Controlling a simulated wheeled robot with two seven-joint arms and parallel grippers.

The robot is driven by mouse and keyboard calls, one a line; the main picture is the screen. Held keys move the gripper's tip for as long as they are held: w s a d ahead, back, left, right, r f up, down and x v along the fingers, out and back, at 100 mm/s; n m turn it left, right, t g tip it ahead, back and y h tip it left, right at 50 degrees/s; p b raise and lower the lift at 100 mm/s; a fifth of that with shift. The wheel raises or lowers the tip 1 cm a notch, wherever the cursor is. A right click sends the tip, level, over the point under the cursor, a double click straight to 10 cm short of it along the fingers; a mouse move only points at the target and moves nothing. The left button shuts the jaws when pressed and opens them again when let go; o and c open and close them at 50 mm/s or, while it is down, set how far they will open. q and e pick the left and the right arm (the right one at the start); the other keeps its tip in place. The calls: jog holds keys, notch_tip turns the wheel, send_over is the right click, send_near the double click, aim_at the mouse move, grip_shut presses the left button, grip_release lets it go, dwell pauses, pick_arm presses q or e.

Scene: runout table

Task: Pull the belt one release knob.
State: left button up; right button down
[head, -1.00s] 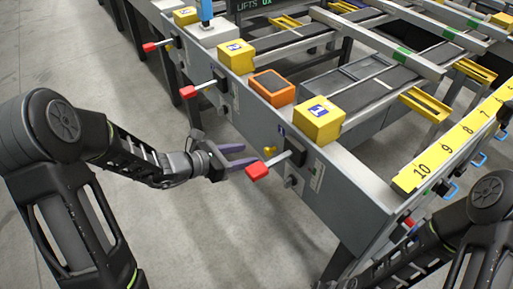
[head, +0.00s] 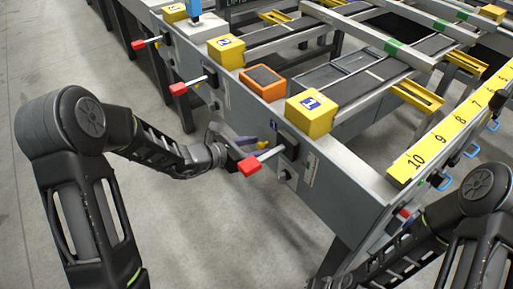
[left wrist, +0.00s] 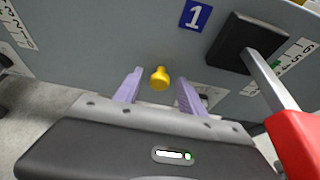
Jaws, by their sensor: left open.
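The release knob (left wrist: 160,77) is a small yellow knob on the grey front panel, below the blue plate marked 1 (left wrist: 195,14). In the left wrist view it sits between the two purple fingers of my left gripper (left wrist: 160,88). The fingers are open, one on each side, and apart from the knob. In the head view the knob (head: 273,125) shows just beyond my left gripper (head: 245,147), whose fingers are partly hidden behind the red-handled lever. My right arm shows at the lower right, but its gripper is not in view.
A lever with a red handle (head: 249,166) sticks out close beside my left gripper; it also looms at the right of the left wrist view (left wrist: 300,140). A yellow box (head: 311,115) and an orange-framed box (head: 263,82) sit on the panel's top. Open floor lies to the left.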

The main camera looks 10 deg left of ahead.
pick_arm(q)
jog(key=shift+w+d, duration=0.1)
jog(key=shift+c, duration=0.5)
grip_shut()
dwell(0.9)
